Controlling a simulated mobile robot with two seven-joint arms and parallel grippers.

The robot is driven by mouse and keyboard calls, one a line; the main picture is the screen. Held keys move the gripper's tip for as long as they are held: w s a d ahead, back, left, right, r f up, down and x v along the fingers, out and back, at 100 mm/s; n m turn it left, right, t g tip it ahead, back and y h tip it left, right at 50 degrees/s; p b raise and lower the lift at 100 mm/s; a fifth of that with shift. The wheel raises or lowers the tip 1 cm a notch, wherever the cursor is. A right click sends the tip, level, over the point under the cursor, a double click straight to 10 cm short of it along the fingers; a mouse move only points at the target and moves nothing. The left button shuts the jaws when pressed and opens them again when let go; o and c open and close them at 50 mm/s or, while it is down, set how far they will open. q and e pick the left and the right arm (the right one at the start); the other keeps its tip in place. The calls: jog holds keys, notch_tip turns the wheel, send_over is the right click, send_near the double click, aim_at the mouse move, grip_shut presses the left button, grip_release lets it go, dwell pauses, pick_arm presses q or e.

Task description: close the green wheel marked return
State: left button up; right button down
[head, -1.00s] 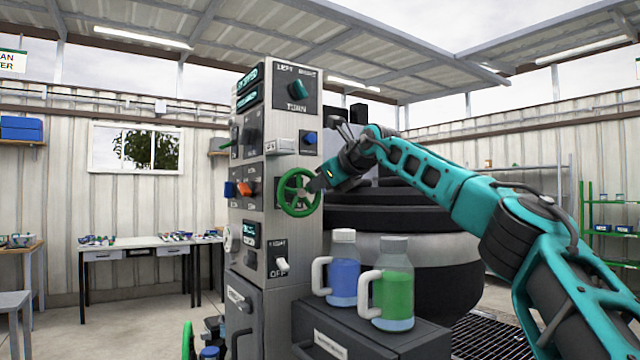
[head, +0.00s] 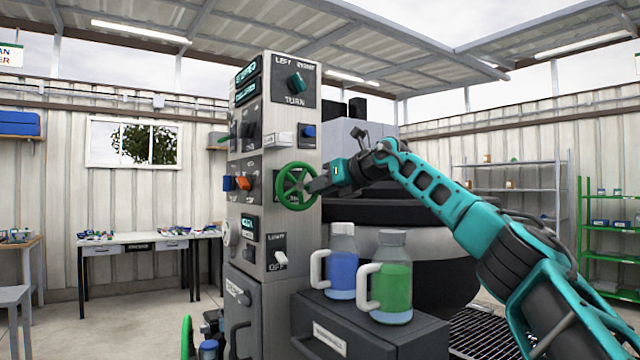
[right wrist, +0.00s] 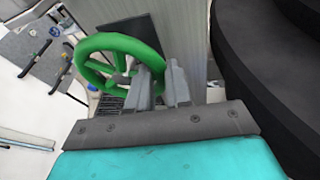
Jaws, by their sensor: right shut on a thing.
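A green wheel (head: 283,187) is mounted on the right-hand face of the grey control column (head: 250,225). Any marking on its plate is hidden or too small to read. My right gripper (head: 310,186) reaches in from the right and is shut on the wheel's rim at its right side. In the right wrist view the green wheel (right wrist: 84,56) fills the upper left, and the fingers of my right gripper (right wrist: 165,85) close over the near part of its rim. My left gripper is not in view.
A bottle with blue liquid (head: 342,270) and one with green liquid (head: 392,290) stand on a dark cabinet (head: 400,338) below my right arm. A TURN knob (head: 296,83) and a light switch (head: 279,257) flank the wheel above and below. A second green wheel (head: 187,337) shows low left.

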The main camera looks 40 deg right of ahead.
jog(key=shift+d+f+m, duration=0.1)
jog(key=shift+f+m, duration=0.15)
jog(key=shift+m, duration=0.25)
jog(key=c, duration=1.1)
grip_release()
jog(key=b+v, duration=0.2)
jog(key=v, duration=1.1)
jog(key=shift+f, duration=0.25)
jog(key=shift+d, duration=0.1)
